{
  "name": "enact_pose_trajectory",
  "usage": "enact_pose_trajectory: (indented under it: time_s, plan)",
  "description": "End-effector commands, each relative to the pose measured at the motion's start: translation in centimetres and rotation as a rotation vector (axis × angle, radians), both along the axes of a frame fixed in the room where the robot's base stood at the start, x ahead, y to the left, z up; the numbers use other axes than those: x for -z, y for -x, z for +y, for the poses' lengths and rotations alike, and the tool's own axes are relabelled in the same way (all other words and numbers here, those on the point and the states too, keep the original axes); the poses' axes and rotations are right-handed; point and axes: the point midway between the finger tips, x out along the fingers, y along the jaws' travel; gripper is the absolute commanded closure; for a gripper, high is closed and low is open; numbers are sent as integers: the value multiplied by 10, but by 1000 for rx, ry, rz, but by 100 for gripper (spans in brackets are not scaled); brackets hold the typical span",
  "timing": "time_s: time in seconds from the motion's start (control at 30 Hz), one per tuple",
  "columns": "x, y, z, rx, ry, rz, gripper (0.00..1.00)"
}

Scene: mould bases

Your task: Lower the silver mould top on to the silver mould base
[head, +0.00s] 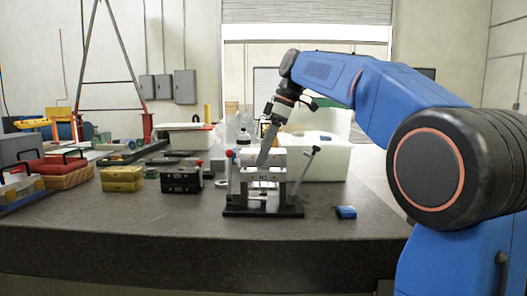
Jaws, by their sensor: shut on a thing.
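My gripper (264,160) points down and slightly left over the middle of the bench, above a dark-footed stand. It is shut on the silver mould top (278,157), a pale metal block at the upper part of the stand; the fingers cover part of it. A silver block that looks like the silver mould base (262,174) shows just below, between the stand's uprights. At this size I cannot tell whether the two touch or a thin gap is left.
The stand's dark foot (262,212) is on the grey bench (150,222). A yellow mould (122,179) and a black mould (181,181) sit to the left. A white bin (325,163) stands behind; a blue block (346,212) lies right. The front bench is clear.

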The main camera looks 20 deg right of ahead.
Motion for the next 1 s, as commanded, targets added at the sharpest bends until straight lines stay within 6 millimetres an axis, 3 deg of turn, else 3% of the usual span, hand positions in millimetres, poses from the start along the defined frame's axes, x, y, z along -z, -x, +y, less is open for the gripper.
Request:
enact_pose_trajectory:
  time_s: [0.37, 0.4, 0.47, 0.8, 1.0]
  plan:
    - [1, 0, 0, -1, -1, -2, 100]
    - [1, 0, 0, -1, -1, -2, 38]
    - [1, 0, 0, -1, -1, -2, 24]
    - [0, 0, -1, 0, 0, 1, 24]
    - [-19, 2, -8, 0, 0, -1, 24]
